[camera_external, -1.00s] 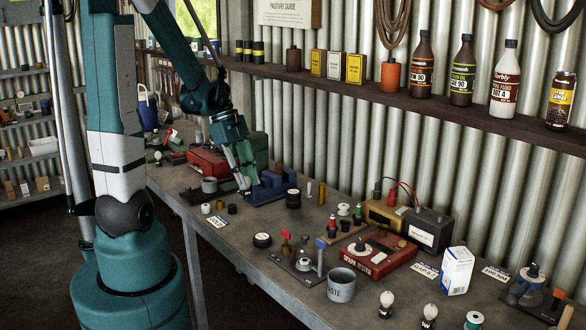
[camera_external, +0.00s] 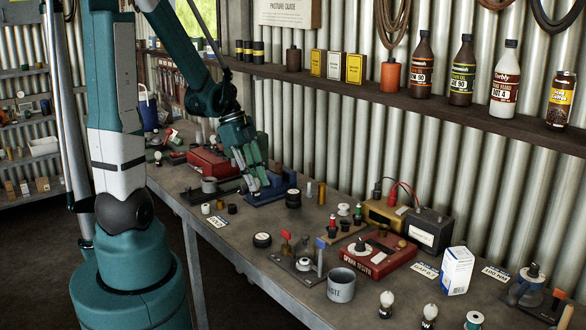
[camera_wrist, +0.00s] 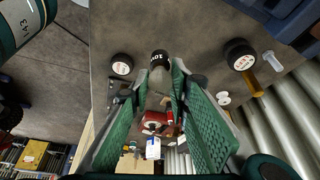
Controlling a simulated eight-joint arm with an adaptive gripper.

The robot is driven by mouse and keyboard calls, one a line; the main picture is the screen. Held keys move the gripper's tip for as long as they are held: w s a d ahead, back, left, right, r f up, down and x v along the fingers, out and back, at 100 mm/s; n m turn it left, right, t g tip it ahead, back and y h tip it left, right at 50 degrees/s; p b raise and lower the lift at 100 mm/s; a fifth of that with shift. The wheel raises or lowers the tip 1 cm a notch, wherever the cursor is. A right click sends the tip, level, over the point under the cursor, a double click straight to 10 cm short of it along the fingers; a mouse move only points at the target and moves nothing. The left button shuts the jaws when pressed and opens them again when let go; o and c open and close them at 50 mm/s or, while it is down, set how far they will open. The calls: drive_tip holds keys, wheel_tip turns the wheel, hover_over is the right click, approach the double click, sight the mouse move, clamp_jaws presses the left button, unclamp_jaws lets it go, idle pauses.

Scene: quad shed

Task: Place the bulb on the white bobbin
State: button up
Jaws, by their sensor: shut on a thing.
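My gripper (camera_external: 257,186) is over the far middle part of the bench, beside a blue block. In the wrist view its green-padded fingers (camera_wrist: 172,92) are closed around a bulb (camera_wrist: 157,82) with pale glass and a black, white-lettered base (camera_wrist: 160,58) pointing away from the camera. The bulb is too small to make out in the external view.
A blue block (camera_external: 280,183) and a red box (camera_external: 210,161) stand close to my gripper. Black rolls (camera_external: 293,199) and brass cylinders stand to its right. A red spark tester (camera_external: 377,262), a grey mug (camera_external: 341,285) and two other bulbs (camera_external: 386,303) are nearer the camera.

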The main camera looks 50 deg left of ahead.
drive_tip(key=w+d+n+t+p, duration=0.1)
drive_tip(key=w+d+n, duration=0.2)
drive_tip(key=d, duration=0.5)
drive_tip(key=w+d+n+y+p, duration=0.1)
drive_tip(key=w+d+n, duration=0.2)
drive_tip(key=w+d, duration=0.2)
drive_tip(key=shift+d+r+t, duration=0.4)
drive_tip(key=shift+d+r, duration=0.05)
drive_tip(key=shift+d, duration=1.15)
drive_tip(key=shift+w, duration=0.2)
drive_tip(key=p, duration=0.2)
hover_over(344, 205)
drive_tip(key=shift+s+f, duration=0.2)
drive_tip(key=shift+f, duration=1.4)
drive_tip(key=shift+f, duration=1.55)
drive_tip(key=shift+w+f, duration=0.15)
drive_tip(key=shift+f, duration=0.2)
